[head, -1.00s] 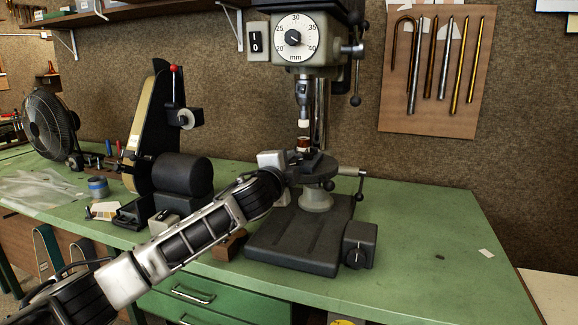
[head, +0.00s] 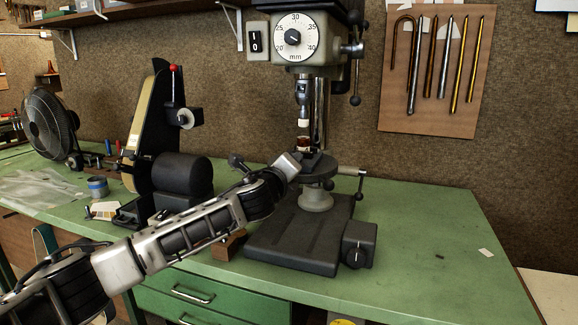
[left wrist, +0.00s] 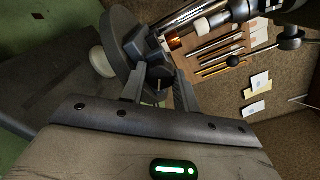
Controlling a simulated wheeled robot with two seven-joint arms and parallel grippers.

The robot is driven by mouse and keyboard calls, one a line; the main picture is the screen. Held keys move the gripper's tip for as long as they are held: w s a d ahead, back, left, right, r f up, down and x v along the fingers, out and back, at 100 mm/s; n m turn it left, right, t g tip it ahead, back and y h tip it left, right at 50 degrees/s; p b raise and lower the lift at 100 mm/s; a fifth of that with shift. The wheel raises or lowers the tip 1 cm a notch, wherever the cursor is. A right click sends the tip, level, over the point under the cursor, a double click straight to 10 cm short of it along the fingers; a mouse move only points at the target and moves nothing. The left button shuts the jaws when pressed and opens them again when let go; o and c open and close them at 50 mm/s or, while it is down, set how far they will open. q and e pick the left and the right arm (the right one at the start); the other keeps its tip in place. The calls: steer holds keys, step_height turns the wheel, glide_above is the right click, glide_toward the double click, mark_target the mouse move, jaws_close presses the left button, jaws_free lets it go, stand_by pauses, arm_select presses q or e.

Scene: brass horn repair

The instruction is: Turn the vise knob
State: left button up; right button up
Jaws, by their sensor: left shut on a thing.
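The small dark vise (head: 318,163) sits on the round table of the drill press. A reddish-brown piece (head: 303,143) stands at it, under the chuck. My left gripper (head: 291,164) reaches the vise's left side, with its body tilted. In the left wrist view, my left gripper (left wrist: 161,82) has its two fingers at the near end of the vise (left wrist: 142,46), shut on the vise knob (left wrist: 158,83). The knob is mostly hidden between the fingers, and in the head view the gripper hides it. My right gripper is in neither view.
The drill press base (head: 300,235) stands on the green bench (head: 430,240). A belt sander (head: 160,130) and a fan (head: 48,125) stand left. The bench's right side is mostly clear.

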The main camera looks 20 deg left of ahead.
arm_select(q)
steer(key=shift+f+m, duration=0.1)
steer(key=shift+m, duration=0.7)
steer(key=o, duration=1)
steer(key=shift+c, duration=0.2)
steer(key=shift+s, duration=0.15)
